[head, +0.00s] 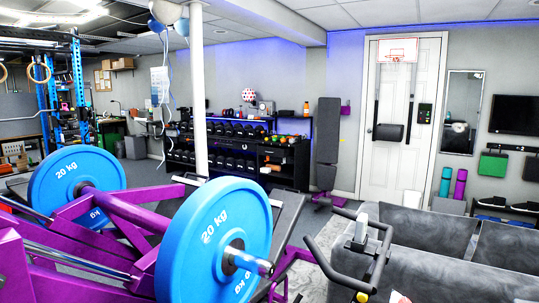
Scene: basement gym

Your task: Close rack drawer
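A black rack (302,165) stands against the back wall, with rows of dumbbells and several small colourful items on its shelves. It is far across the room, and the white post and the blue plates in front hide part of it. Neither of my grippers shows in the head view.
A purple weight machine with large blue 20 kg plates (205,245) fills the left foreground. Black handlebars (325,262) and a grey sofa (425,235) stand at the front right. A white post (198,90) rises mid-room. A white door (405,170) is behind.

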